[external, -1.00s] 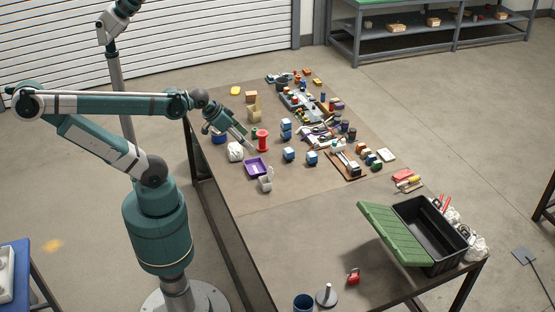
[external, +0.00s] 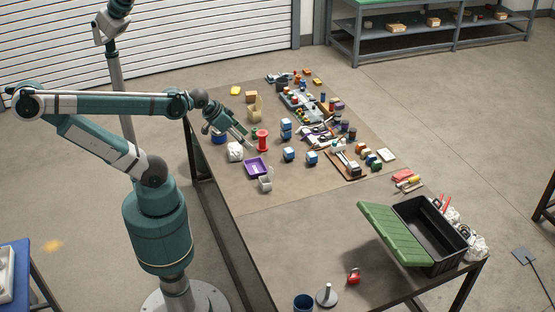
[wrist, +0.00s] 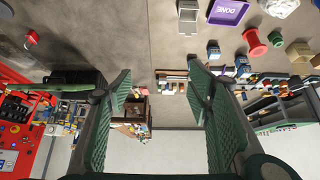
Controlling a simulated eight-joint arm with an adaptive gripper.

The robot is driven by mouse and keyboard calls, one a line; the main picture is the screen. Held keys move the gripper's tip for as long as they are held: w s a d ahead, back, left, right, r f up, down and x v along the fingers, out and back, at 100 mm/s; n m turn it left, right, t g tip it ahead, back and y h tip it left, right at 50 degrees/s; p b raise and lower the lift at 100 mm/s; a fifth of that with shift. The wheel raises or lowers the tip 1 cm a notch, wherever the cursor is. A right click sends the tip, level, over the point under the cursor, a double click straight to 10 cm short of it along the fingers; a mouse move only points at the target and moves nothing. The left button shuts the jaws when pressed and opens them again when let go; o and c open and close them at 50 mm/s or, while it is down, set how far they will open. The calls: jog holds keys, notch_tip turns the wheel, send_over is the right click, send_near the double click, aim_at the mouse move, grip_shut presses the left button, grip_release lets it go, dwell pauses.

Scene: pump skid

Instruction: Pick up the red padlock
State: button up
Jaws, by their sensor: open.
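The red padlock (external: 353,277) sits on the near part of the table in the external view, left of the open green-lidded toolbox. In the wrist view a small red padlock (wrist: 31,38) shows at the upper left, well away from my fingers. My gripper (external: 246,142) is over the far part of the table, near the red spool and the purple tray, far from the padlock. In the wrist view my gripper (wrist: 159,77) has its two green fingers wide apart with nothing between them.
The black toolbox (external: 432,229) with its green lid stands at the near right. A dark blue cup (external: 303,303) and a grey spindle stand (external: 326,295) are near the padlock. The purple tray (external: 257,167), red spool (external: 262,140) and several blocks crowd the far half. Table around the padlock is mostly bare.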

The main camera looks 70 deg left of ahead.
jog(key=shift+c, duration=0.5)
jog(key=w+d+r+m+g+h, duration=0.15)
jog(key=w+d+m, duration=0.45)
jog(key=w+d, duration=0.65)
jog(key=w+d+f+m+g, duration=0.1)
jog(key=w+d+f+m, duration=0.15)
jog(key=w+d, duration=0.35)
jog(key=w+d+f+m+g, duration=0.2)
jog(key=w+d+f, duration=0.15)
jog(key=d, duration=0.45)
jog(key=m+g+y, duration=0.2)
jog(key=m+g, duration=0.1)
jog(key=m, duration=0.6)
send_over(354, 275)
jog(key=shift+h, duration=0.25)
notch_tip(354, 275, down, 24)
jog(key=shift+a+f+b, duration=0.1)
jog(key=shift+f+b, duration=0.1)
jog(key=shift+b, duration=0.25)
jog(key=shift+f, duration=0.1)
